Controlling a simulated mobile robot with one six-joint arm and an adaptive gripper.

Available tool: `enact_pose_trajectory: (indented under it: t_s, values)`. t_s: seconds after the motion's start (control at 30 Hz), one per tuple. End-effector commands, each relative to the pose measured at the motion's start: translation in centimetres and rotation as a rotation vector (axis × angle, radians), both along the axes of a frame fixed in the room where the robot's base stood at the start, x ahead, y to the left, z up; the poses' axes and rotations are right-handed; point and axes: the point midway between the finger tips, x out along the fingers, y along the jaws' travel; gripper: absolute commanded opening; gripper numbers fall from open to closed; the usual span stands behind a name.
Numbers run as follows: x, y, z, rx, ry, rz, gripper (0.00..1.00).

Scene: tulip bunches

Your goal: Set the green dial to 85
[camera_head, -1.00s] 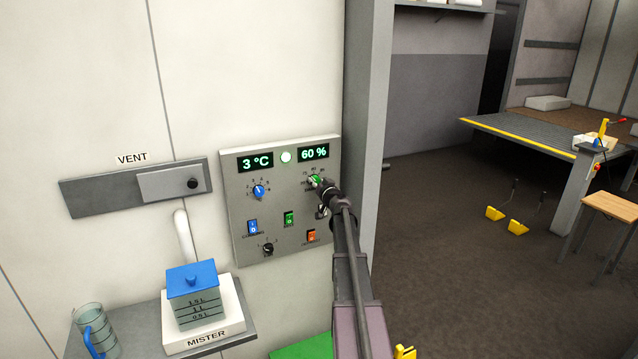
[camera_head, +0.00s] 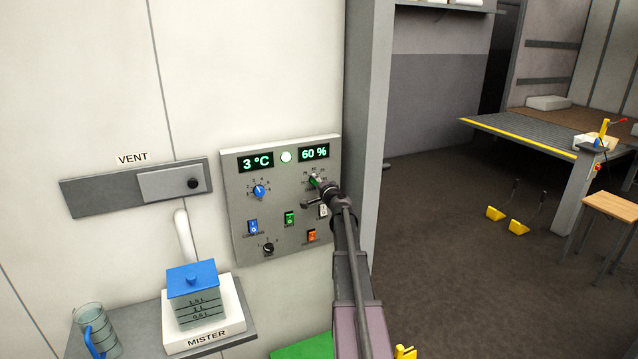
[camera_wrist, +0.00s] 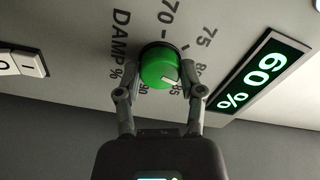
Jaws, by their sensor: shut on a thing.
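The green dial (camera_wrist: 160,67) fills the middle of the wrist view, on the grey panel beside the label DAMP %. Its white pointer mark points down and right in that view, at about the printed 85, between 80 and 90. My gripper (camera_wrist: 160,90) is shut on the dial, with one finger on each side. In the head view my gripper (camera_head: 322,192) covers part of the green dial (camera_head: 314,181) on the control panel (camera_head: 238,205). The display above the dial (camera_head: 314,152) reads 60 %.
The panel also carries a blue dial (camera_head: 259,191), a black knob (camera_head: 268,248), and blue (camera_head: 252,227), green (camera_head: 290,218) and orange (camera_head: 311,236) switches. A white switch (camera_head: 323,211) is close to my gripper. A grey post (camera_head: 366,130) stands just right of the panel.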

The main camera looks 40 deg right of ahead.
Motion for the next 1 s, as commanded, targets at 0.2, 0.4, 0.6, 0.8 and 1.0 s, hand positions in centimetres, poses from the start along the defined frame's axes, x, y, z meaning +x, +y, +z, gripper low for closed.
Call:
enact_pose_trajectory:
  t_s: [0.2,0.4,0.6,0.8,1.0]
  values:
    - [-0.04,0.07,-0.02,0.2,-0.047,0.002,0.03]
    - [-0.05,0.05,-0.01,0.373,-0.089,0.002,0.03]
    - [-0.05,0.03,-0.01,0.507,-0.121,0.002,0.03]
    - [-0.06,0.01,0.0,0.584,-0.139,0.002,0.03]
    - [-0.06,0.0,0.01,0.611,-0.146,0.002,0.03]
